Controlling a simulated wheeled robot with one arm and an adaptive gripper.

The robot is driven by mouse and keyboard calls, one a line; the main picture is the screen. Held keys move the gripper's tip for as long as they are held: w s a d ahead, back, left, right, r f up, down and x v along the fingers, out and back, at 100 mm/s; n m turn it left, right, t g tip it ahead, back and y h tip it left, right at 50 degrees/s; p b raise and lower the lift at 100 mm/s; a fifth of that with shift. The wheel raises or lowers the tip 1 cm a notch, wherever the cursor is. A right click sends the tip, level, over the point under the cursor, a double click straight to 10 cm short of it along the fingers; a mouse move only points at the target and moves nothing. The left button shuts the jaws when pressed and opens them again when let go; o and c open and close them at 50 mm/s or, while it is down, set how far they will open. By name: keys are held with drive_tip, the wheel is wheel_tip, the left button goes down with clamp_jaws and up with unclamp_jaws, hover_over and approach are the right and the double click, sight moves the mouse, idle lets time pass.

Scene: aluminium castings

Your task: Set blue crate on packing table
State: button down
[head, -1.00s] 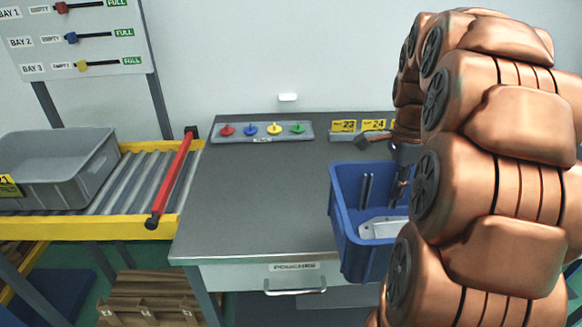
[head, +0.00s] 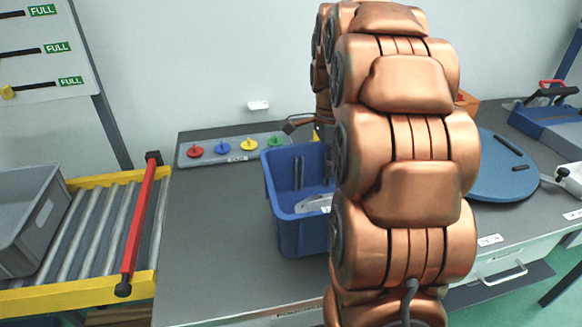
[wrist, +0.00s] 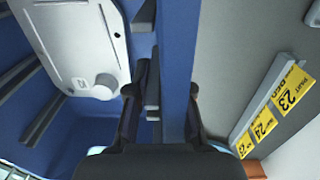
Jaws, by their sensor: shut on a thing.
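The blue crate (head: 299,231) is over the grey packing table (head: 205,262), left of my arm in the head view. I cannot tell whether its base touches the tabletop. A pale metal casting (head: 315,203) lies inside it; in the wrist view the casting (wrist: 85,45) is on the left. My gripper (wrist: 166,100) is shut on the crate's blue wall, with one dark finger on each side of it. In the head view my copper arm hides the crate's right part and most of the gripper.
A row of red, blue, yellow and green knobs (head: 221,151) lies along the table's back. A roller conveyor (head: 95,235) with a grey crate (head: 22,225) and red bar (head: 142,222) is at left. A blue round plate (head: 495,172) is at right. The table's left part is clear.

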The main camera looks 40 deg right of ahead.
drive_tip(key=shift+w+a+f+p, duration=0.35)
drive_tip(key=shift+w+a+f, duration=0.35)
drive_tip(key=shift+w, duration=0.85)
drive_tip(key=shift+w+a+f+p, duration=0.4)
drive_tip(key=shift+w+a+f, duration=0.3)
drive_tip(key=shift+w, duration=0.8)
drive_tip(key=shift+w+a+f+p, duration=0.35)
drive_tip(key=shift+w+a+f, duration=0.3)
drive_tip(key=shift+w, duration=0.9)
drive_tip(key=shift+d+f, duration=0.1)
drive_tip(key=shift+f, duration=0.1)
drive_tip(key=c, duration=1)
unclamp_jaws()
drive_tip(key=shift+c, duration=0.2)
wheel_tip(320, 180, up, 12)
drive_tip(key=b, duration=0.1)
drive_tip(key=shift+w+b, duration=0.15)
drive_tip(key=shift+b, duration=0.2)
drive_tip(key=shift+r, duration=0.1)
